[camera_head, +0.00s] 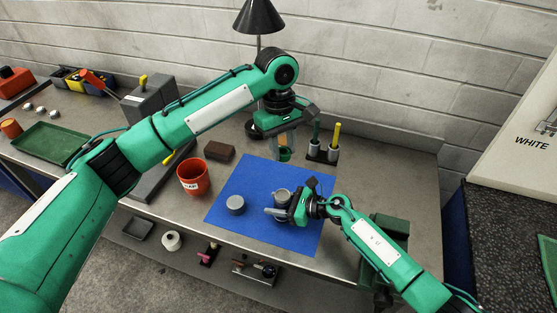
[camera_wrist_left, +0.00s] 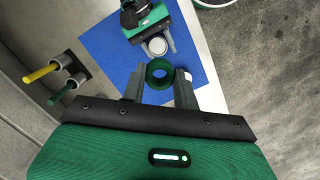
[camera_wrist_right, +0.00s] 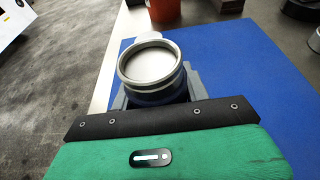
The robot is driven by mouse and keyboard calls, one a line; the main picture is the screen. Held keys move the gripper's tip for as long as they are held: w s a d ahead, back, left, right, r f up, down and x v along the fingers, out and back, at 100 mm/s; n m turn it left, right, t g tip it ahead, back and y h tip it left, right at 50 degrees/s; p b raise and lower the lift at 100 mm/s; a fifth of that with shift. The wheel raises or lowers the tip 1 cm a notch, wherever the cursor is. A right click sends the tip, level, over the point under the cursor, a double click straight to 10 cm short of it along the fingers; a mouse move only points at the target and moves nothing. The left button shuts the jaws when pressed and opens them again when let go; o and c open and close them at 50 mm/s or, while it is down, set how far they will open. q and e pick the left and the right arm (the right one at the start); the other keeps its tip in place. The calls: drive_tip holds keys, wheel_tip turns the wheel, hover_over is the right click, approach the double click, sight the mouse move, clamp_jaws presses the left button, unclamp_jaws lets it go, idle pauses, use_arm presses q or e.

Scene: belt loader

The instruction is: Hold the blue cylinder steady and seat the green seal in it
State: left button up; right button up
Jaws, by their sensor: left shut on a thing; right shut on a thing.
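The cylinder (camera_wrist_right: 152,62) looks pale grey with a dark blue lower part in the right wrist view. It is open at the top and stands upright. My right gripper (camera_head: 280,211) is shut on it, low over the blue mat (camera_head: 260,176). The cylinder also shows in the left wrist view (camera_wrist_left: 156,46). The green seal (camera_wrist_left: 159,86) is a ring, held between the fingertips of my left gripper (camera_head: 284,150). It is above the far part of the mat, beyond the cylinder and apart from it.
A grey round cap (camera_head: 236,203) lies on the mat left of the cylinder. A red cup (camera_head: 193,180) and a brown block (camera_head: 219,151) stand left of the mat. A holder with green and yellow tools (camera_head: 324,152) stands at the back right. A black lamp (camera_head: 258,18) rises behind.

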sight(284, 197)
use_arm(q)
wheel_tip(284, 197, down, 11)
drive_tip(key=n, duration=0.3)
drive_tip(key=shift+f, duration=2.25)
